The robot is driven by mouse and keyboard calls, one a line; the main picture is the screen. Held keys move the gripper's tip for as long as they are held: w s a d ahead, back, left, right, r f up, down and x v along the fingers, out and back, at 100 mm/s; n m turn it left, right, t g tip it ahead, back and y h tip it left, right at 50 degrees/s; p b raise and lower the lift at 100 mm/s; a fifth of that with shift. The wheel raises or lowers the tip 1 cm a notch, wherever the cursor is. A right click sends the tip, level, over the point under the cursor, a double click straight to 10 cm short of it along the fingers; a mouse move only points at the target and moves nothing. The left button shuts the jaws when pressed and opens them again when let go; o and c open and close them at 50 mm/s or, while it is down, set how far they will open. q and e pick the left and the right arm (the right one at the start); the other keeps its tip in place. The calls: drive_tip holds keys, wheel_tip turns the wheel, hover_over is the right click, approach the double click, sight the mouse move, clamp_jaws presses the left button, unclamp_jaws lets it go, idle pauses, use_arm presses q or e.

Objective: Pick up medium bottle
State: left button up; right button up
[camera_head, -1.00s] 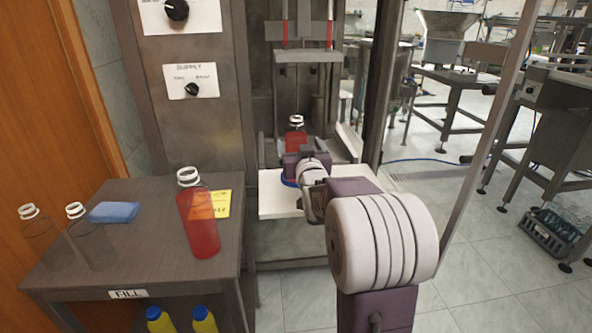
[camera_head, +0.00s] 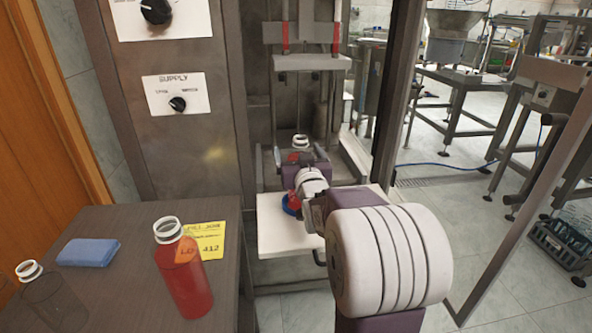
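A clear bottle with red contents and a white neck (camera_head: 300,142) stands upright at the back of the cap machine. My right gripper (camera_head: 303,165) is in front of it, its purple fingers at the bottle's lower part. My own wrist hides the fingertips and the bottle's base, so I cannot tell whether they grip it. A larger red-filled bottle (camera_head: 186,280) stands on the dark table (camera_head: 125,225). An empty clear bottle (camera_head: 52,302) stands at the table's left, with part of another at the picture's edge. My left gripper is out of view.
A metal post (camera_head: 395,90) stands right of the machine.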

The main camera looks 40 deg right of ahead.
drive_tip(key=shift+s+a+r, duration=0.1)
drive_tip(key=shift+s, duration=0.15)
clamp_jaws()
drive_tip(key=shift+w, duration=0.1)
